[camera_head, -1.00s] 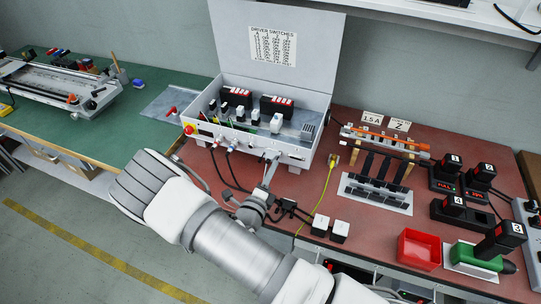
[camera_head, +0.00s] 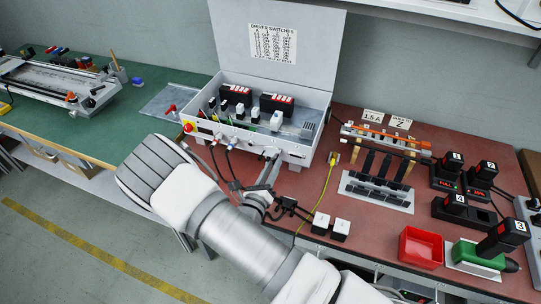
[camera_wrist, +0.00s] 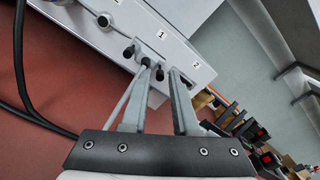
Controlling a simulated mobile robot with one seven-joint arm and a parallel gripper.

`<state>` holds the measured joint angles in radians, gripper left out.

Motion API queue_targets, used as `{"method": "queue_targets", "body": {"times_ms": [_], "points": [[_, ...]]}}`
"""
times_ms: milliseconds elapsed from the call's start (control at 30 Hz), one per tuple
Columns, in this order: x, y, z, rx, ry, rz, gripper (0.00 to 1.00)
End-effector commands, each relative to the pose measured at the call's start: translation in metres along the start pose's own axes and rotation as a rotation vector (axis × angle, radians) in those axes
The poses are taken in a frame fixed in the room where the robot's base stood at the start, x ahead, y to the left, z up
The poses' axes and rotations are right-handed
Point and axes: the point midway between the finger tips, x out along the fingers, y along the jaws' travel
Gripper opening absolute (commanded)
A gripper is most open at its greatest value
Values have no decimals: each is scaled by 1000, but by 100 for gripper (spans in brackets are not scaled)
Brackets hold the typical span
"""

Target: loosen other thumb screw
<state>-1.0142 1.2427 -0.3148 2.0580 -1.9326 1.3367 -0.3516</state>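A grey control box (camera_head: 255,143) with a raised lid stands on the red bench. In the wrist view its front panel (camera_wrist: 170,38) carries labels 1 and 2. A cable plug (camera_wrist: 147,63) sits in the port by label 1, with a black thumb screw (camera_wrist: 128,52) on its left and another black thumb screw (camera_wrist: 159,73) on its right. My gripper (camera_wrist: 162,72) is open, its fingertips on either side of the right thumb screw. I cannot tell whether they touch it. In the head view my gripper (camera_head: 270,166) is at the box's front, its tips too small to judge.
Black cables (camera_head: 232,176) hang from the box front beside my arm. A red bin (camera_head: 420,247) stands near the front edge.

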Motion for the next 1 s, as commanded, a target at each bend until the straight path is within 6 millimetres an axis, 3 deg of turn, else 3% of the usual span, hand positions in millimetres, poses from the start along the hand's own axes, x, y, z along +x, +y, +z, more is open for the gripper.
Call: {"method": "queue_targets", "body": {"times_ms": [367, 1000], "points": [[0, 1, -1, 242, 0, 0, 28], [0, 1, -2, 990, 0, -1, 28]]}}
